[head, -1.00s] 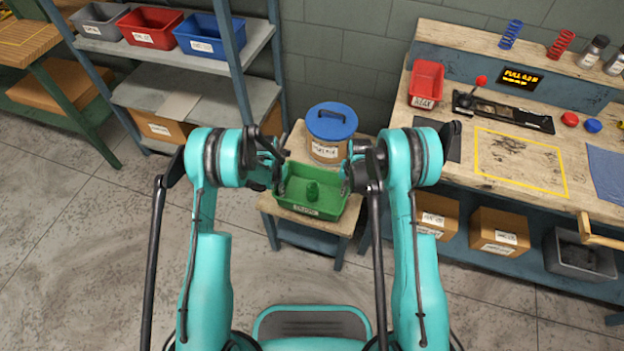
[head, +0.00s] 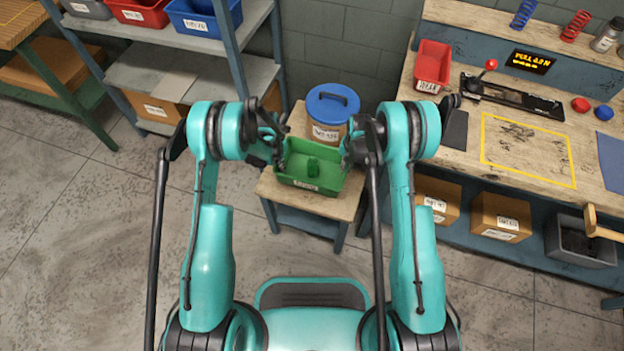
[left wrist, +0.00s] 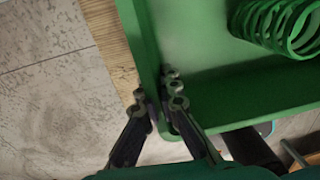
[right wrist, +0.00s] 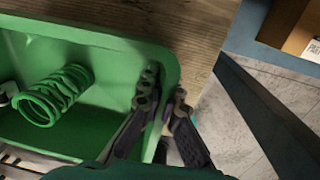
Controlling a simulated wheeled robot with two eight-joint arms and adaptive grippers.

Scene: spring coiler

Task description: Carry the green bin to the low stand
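The green bin (head: 311,184) is over the wooden top of the low stand (head: 342,207), in front of a blue-lidded tub. It looks level and on or very close to the top; I cannot tell if it bears its full weight. A green spring (head: 312,166) lies inside it. My left gripper (head: 280,155) is at the bin's left wall, one finger inside and one outside, as the left wrist view (left wrist: 158,100) shows. My right gripper (head: 346,155) straddles the right wall likewise in the right wrist view (right wrist: 163,95). Both appear shut on the walls.
The blue-lidded tub (head: 329,114) stands right behind the bin on the stand. A workbench (head: 450,145) with a red bin (head: 432,65) is at the right. Shelving (head: 253,52) with bins is at the left. The stand's front strip is bare.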

